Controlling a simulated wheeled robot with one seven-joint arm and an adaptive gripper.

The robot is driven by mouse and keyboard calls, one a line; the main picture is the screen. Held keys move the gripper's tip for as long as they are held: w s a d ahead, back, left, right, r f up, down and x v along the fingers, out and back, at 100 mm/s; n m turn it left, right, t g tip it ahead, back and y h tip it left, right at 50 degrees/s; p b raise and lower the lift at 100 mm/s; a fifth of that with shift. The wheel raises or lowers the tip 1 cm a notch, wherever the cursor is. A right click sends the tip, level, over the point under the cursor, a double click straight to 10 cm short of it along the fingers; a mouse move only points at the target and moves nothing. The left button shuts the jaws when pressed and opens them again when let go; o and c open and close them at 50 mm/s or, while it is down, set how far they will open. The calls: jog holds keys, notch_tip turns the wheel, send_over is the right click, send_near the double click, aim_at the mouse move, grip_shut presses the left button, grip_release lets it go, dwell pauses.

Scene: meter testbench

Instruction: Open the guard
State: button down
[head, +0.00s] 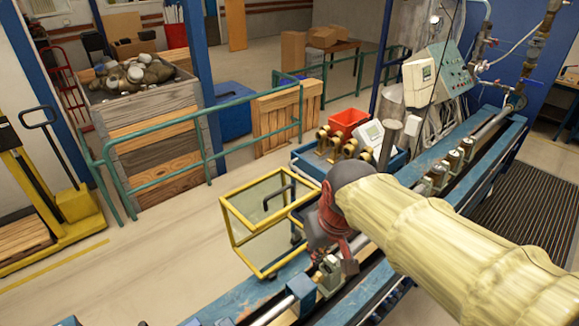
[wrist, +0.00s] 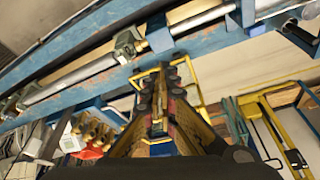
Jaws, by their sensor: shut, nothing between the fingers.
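The guard (head: 228,214) is a yellow-edged frame with clear panels and a dark handle (head: 281,196). In the head view it stands out on the left side of the blue bench, left of my gripper. My gripper (head: 322,240), dark and reddish, is shut and empty, beside the guard's right edge and above the bench rail. Whether it touches the frame cannot be told. In the wrist view my gripper (wrist: 164,76) points toward the blue rail, and part of the yellow frame (wrist: 199,92) shows behind and right of it. The guard's right side is partly hidden by my gripper.
The blue bench (head: 240,298) carries pipes and brass meters (head: 453,160). A blue tray with brass fittings and a red bin (head: 347,120) lies behind. A grey control cabinet (head: 440,77) stands at the back right. Floor left of the guard (head: 150,270) is clear.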

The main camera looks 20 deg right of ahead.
jog(key=w+d+r+g+p, duration=0.15)
jog(key=w+p, duration=0.25)
jog(key=w, duration=0.4)
jog(key=w+r+p, duration=0.3)
jog(key=w+p, duration=0.1)
jog(key=w, duration=0.4)
jog(key=n+y+p, duration=0.1)
jog(key=n+p, duration=0.3)
jog(key=p, duration=0.4)
send_over(282, 186)
jog(key=shift+t, duration=0.35)
jog(key=x, duration=0.3)
jog(key=s+x, duration=0.1)
jog(key=x, duration=0.5)
jog(key=shift+s+d+f, duration=0.25)
jog(key=shift+f, duration=0.1)
jog(key=shift+s+d+f, duration=0.15)
jog(key=shift+s, duration=0.05)
jog(key=s, duration=0.1)
jog(key=s+d+p, duration=0.1)
jog(key=s, duration=0.1)
jog(key=shift+s+d, duration=0.1)
jog(key=shift+s, duration=0.1)
